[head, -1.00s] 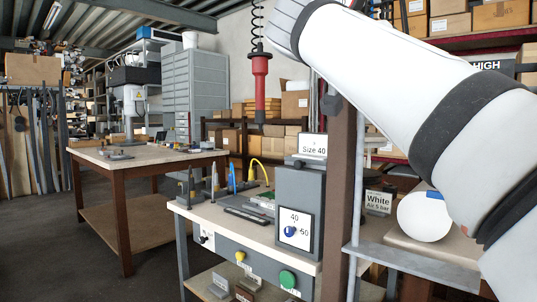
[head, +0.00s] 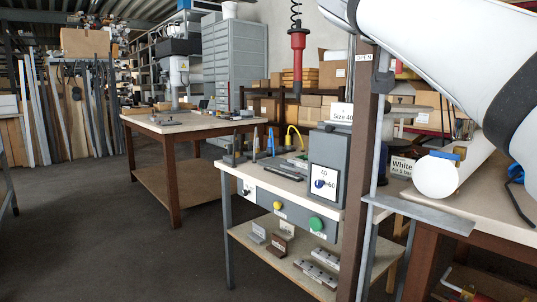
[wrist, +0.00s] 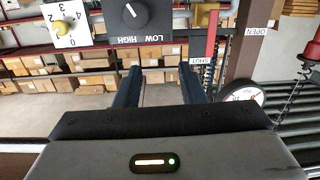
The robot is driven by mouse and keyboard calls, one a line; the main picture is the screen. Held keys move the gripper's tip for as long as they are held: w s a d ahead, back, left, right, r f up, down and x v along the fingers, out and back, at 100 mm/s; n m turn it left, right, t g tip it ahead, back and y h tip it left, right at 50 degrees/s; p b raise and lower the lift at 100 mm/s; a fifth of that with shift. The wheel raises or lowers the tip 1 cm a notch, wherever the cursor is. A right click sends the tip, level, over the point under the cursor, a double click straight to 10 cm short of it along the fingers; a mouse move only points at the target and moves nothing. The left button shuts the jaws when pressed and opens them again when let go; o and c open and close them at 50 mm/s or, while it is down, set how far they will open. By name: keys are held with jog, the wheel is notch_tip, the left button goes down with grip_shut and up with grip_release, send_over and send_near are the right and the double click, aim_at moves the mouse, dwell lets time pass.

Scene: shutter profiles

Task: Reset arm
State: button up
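My gripper (wrist: 159,82) shows in the wrist view, its two dark fingers held well apart with nothing between them. It is open and empty. In the head view my white arm crosses the upper right corner, and the gripper itself is outside that picture. Beyond the fingers, the wrist view shows a dark panel with a LOW/HIGH knob (wrist: 134,14), a dial with a yellow knob (wrist: 62,25), and a round gauge (wrist: 243,97) to the right. The fingers appear apart from all of these.
A workstation (head: 270,180) with buttons and a dial box stands centre, beside a brown post (head: 358,190). A red hanging tool (head: 298,52) is above it. A wooden table (head: 190,122) stands behind left. A white cylinder (head: 440,177) lies at right. Floor at left is clear.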

notch_tip(320, 180, down, 12)
jog(key=a+n+g+y+p, duration=0.35)
jog(key=n+y+p, duration=0.35)
jog(key=p, duration=1)
jog(key=s+a+f+n+g+y+p, duration=0.1)
jog(key=s+a+f+g+y+p, duration=0.1)
jog(key=s+f+p, duration=0.3)
jog(key=s+a+f+n+g+y+p, duration=0.1)
jog(key=s+a+f+g+y+p, duration=0.2)
jog(key=s+f+p, duration=0.3)
jog(key=s+a+y+p, duration=0.1)
jog(key=s+p, duration=0.2)
jog(key=shift+f, duration=0.25)
jog(key=shift+s+g, duration=0.1)
jog(key=shift+g, duration=0.15)
